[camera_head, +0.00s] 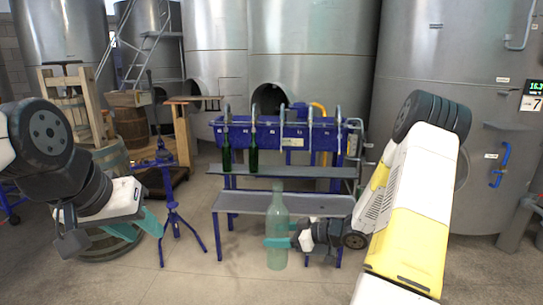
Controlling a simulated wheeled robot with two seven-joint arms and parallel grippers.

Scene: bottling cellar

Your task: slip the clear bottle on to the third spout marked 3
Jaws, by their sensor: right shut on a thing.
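The clear bottle (277,225) is pale green-tinted and upright in front of the filler's lower shelf, its neck overlapping that shelf in the picture. My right gripper (279,242) is shut around its body from the right. The blue filler (262,133) carries a row of curved metal spouts. The third spout (283,113) from the left has no bottle on it and is above and beyond the clear bottle. Its number is too small to read surely. My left gripper (136,225) is at the left with teal fingers apart, empty, far from the bottle.
Green bottles stand under the first (226,155) and second (253,158) spouts on the upper shelf (310,171). The lower shelf (325,205) is bare. A blue tripod stand (168,195) stands left of the filler. Large steel tanks (315,45) stand behind.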

